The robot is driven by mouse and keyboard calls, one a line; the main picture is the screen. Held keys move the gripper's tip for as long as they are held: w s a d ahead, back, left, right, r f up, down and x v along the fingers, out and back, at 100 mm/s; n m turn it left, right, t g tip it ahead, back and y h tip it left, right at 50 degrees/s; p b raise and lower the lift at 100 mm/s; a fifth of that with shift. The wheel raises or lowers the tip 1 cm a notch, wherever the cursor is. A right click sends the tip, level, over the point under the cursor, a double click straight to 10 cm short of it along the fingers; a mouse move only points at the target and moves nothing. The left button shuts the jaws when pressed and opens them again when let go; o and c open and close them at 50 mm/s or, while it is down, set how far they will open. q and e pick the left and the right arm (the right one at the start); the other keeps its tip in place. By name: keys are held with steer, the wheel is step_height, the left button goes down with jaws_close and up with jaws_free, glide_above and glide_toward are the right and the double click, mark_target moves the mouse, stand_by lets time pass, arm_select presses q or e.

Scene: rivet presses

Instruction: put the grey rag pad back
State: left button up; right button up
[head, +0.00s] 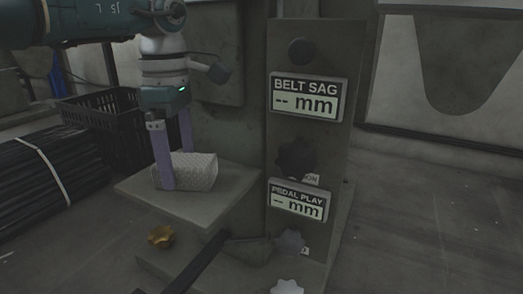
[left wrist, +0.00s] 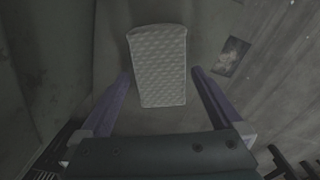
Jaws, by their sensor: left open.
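The grey rag pad (head: 196,171) is a pale quilted block lying on the flat shelf (head: 140,190) of the press. My left gripper (head: 177,178) points down over the pad's left part, with its purple fingers open. One finger stands in front of the pad and hides part of it; the other is behind it. In the left wrist view the pad (left wrist: 158,68) lies between and beyond the two open fingers (left wrist: 160,78), with a gap on each side. Whether the fingertips touch the shelf is unclear. My right gripper is not in view.
The press column carries a BELT SAG display (head: 307,97), a PEDAL PLAY display (head: 299,200) and dark knobs (head: 296,156). A black crate (head: 104,122) and bundled dark rods (head: 40,180) stand at left. Floor at right is clear.

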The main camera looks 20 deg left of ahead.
mark_target(179, 159)
arm_select(q)
step_height(179, 159, up, 12)
steer(key=p, duration=0.7)
steer(key=shift+p, duration=0.4)
steer(key=shift+f, duration=0.1)
